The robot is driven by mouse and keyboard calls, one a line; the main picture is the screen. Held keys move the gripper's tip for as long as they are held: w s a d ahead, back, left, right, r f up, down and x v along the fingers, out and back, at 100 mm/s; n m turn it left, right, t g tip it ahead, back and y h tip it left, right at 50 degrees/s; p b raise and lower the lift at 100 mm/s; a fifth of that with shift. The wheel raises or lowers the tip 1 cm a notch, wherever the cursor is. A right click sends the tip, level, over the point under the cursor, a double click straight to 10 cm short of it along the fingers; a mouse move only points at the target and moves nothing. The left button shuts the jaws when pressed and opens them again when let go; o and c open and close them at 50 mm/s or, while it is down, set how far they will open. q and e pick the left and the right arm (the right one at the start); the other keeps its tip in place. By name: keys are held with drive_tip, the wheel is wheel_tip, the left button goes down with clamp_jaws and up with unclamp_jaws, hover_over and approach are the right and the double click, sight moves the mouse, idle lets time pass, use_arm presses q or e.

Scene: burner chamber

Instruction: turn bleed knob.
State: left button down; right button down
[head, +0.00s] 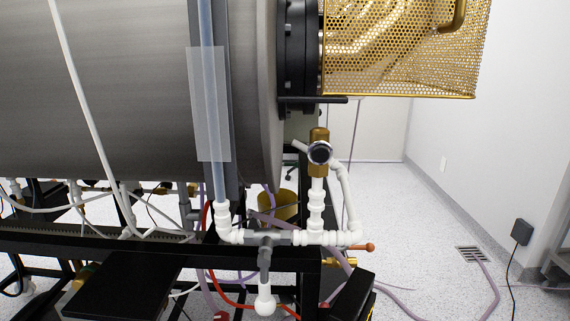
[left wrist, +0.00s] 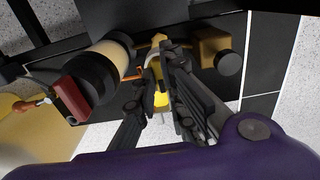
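My left gripper (left wrist: 158,88) shows in the left wrist view with its dark fingers apart. A small yellow part (left wrist: 161,99) shows between them; I cannot tell whether they touch it. A black round knob (left wrist: 228,63) on a brass block (left wrist: 209,47) is to the right of the fingers, apart from them. In the head view a round dark-faced part with a silver rim (head: 320,152) sits on an upright brass fitting (head: 319,134). I cannot tell for certain which part is the bleed knob. Neither gripper is clearly visible in the head view.
A large grey cylinder (head: 110,100) fills the upper left, with a gold perforated cage (head: 400,50) beside it. White piping (head: 317,210) and an orange-tipped handle (head: 360,247) stand near the black frame (head: 180,246). The floor at right is mostly clear, with hoses.

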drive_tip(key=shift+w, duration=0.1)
use_arm(q)
drive_tip(key=shift+r+n+p, duration=0.1)
drive_tip(key=shift+n+p, duration=0.9)
drive_tip(key=shift+n, duration=0.2)
drive_tip(key=n+p, duration=0.2)
drive_tip(key=n, duration=0.1)
drive_tip(key=shift+n, duration=0.3)
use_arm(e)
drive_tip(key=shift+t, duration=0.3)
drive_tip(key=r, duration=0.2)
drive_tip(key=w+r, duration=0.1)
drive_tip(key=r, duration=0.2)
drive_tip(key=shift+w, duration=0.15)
